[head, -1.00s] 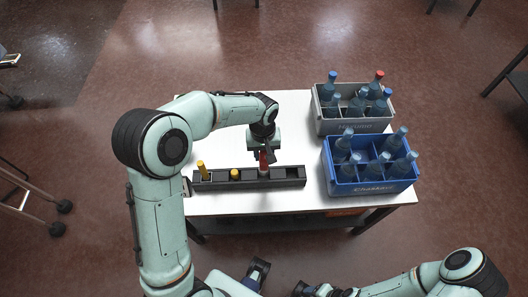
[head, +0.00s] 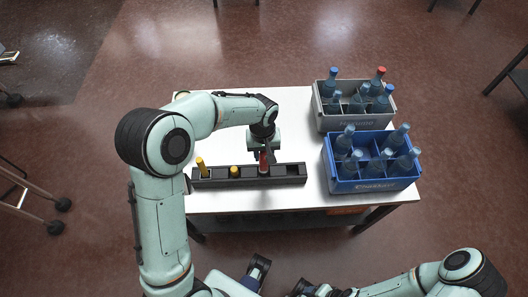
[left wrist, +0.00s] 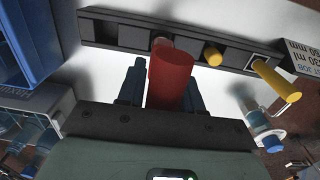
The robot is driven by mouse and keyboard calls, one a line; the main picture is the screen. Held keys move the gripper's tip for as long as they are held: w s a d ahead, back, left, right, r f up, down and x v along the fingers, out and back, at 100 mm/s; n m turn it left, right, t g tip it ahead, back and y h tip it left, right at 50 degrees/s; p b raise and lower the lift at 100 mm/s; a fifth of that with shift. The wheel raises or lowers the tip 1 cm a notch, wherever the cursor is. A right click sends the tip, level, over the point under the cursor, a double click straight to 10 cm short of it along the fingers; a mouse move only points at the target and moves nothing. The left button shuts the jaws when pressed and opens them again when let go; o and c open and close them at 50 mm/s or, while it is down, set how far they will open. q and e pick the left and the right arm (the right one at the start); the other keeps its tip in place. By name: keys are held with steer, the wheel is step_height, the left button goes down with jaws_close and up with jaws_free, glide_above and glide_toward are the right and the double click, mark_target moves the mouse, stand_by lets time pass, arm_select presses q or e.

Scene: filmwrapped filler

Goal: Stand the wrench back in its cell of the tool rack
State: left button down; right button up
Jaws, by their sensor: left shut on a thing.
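The wrench shows as a red handle (left wrist: 171,76) in the left wrist view and as a red handle (head: 264,161) in the head view. My left gripper (left wrist: 160,92) is shut on this handle, directly over the dark tool rack (head: 290,175). The handle points down at the rack's third cell from the left in the head view. Its lower end is hidden by the handle, so I cannot tell how deep it sits. Two yellow-handled tools (head: 201,165) (head: 234,171) stand in the left cells, the outer one tilted. My right gripper (head: 305,289) is low in the head view, its jaws unclear.
The rack's right cell is empty. A blue crate (head: 375,186) and a grey crate (head: 350,122), both holding bottles, stand on the right of the white table (head: 230,203).

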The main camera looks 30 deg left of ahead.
arm_select(q)
steer(key=shift+f+b, duration=1.2)
steer(key=shift+f, duration=0.6)
steer(key=c, duration=0.7)
jaws_free()
steer(key=shift+o, duration=0.2)
step_height(320, 180, up, 13)
steer(key=shift+a+r+p, duration=0.15)
steer(key=shift+r+p, duration=0.05)
steer(key=shift+p, duration=0.7)
